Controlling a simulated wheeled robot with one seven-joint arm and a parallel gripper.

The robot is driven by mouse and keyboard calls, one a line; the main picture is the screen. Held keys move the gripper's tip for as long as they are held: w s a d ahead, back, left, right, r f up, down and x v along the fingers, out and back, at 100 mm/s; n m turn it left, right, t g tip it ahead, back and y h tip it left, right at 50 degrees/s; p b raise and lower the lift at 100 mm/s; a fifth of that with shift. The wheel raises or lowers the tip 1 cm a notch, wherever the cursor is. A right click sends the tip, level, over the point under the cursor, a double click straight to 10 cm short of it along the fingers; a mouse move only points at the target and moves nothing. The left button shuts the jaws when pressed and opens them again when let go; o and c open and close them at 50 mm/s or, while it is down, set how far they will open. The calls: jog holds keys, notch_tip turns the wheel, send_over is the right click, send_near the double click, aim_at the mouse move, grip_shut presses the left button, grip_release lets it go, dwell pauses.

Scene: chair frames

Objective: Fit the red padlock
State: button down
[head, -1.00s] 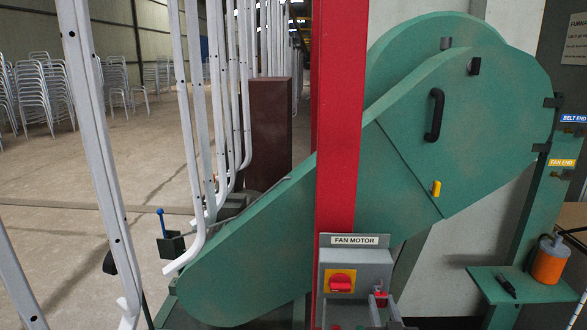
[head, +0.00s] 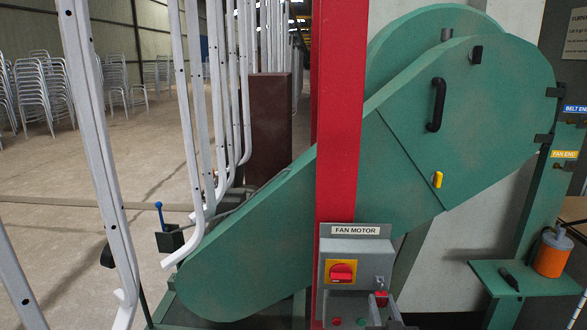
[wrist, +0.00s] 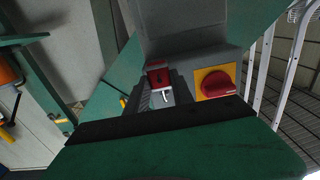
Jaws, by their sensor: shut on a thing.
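The red padlock (head: 381,299) is at the lower right of the grey FAN MOTOR switch box (head: 366,255). In the wrist view the padlock (wrist: 158,77) sits between the ribbed fingers of my gripper (wrist: 160,92), which is shut on it. A small pale metal piece shows just below its red body. My gripper (head: 383,315) also shows at the bottom of the head view, below the padlock. The red rotary switch (head: 341,272) on its yellow plate is left of the padlock; it also shows in the wrist view (wrist: 215,84). Whether the shackle is through anything cannot be told.
A red post (head: 340,120) stands behind the box. A large green belt guard (head: 450,110) fills the right. White chair frames (head: 100,150) hang close on the left. A green shelf (head: 525,283) at lower right holds an orange can (head: 552,257) and a black marker (head: 510,280).

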jog(key=c, duration=1)
grip_release()
jog(key=shift+c, duration=0.5)
